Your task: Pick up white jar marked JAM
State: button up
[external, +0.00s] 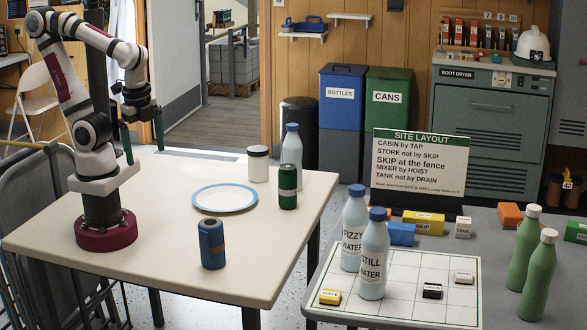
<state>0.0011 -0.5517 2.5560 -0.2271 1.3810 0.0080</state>
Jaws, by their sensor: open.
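A white jar (258,166) with a dark band near its top stands upright at the back of the cream table (150,255). No JAM marking can be read on it from this side. My gripper (144,154) hangs fingers down above the table's left part, to the left of the jar and well apart from it. Its two green fingers are spread, with nothing between them.
A blue-rimmed plate (225,198) lies in front of the jar. A pale bottle (291,150) and a green can (287,187) stand close at its right. A blue can (211,245) stands nearer the front. The table's left middle is clear.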

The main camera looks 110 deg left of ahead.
jog(key=w+a+f+n+h, duration=0.1)
jog(key=w+a+n+h, duration=0.1)
jog(key=w+n+h, duration=0.8)
jog(key=n+t+y, duration=1)
jog(key=n+t, duration=0.4)
jog(key=n, duration=1.9)
send_over(267, 179)
jog(key=s+d, duration=0.2)
jog(key=s, duration=1.2)
notch_tip(267, 179, down, 13)
jog(key=x, duration=1)
jog(key=a+x, duration=0.1)
jog(key=x, duration=0.4)
jog(key=shift+a+f, duration=0.15)
grip_shut()
